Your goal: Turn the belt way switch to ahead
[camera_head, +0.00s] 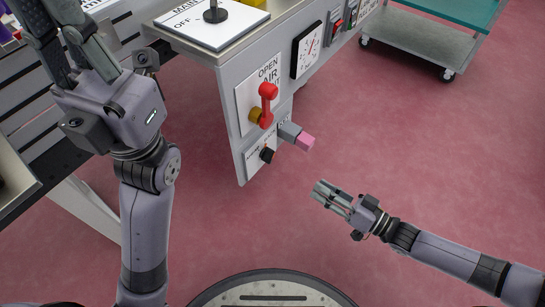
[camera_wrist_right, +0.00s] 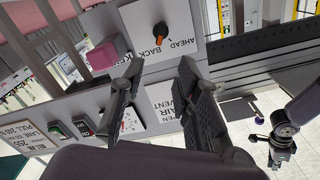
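The belt way switch (camera_head: 267,155) is a small black knob on a white plate low on the grey cabinet's side. In the right wrist view, the knob (camera_wrist_right: 161,33) has an orange mark, and its plate reads AHEAD and BACK upside down. Which word the mark points to I cannot tell. My right gripper (camera_head: 320,190) is to the right of the cabinet, apart from the switch. In its wrist view, the fingers (camera_wrist_right: 158,68) are spread with nothing between them and the knob lies beyond the tips. My left gripper (camera_head: 55,12) is open and empty at the upper left.
A grey peg with a pink end (camera_head: 304,142) sticks out beside the switch. A gauge (camera_head: 307,49) is further along. A teal-topped cart (camera_head: 430,45) stands behind; red floor is clear.

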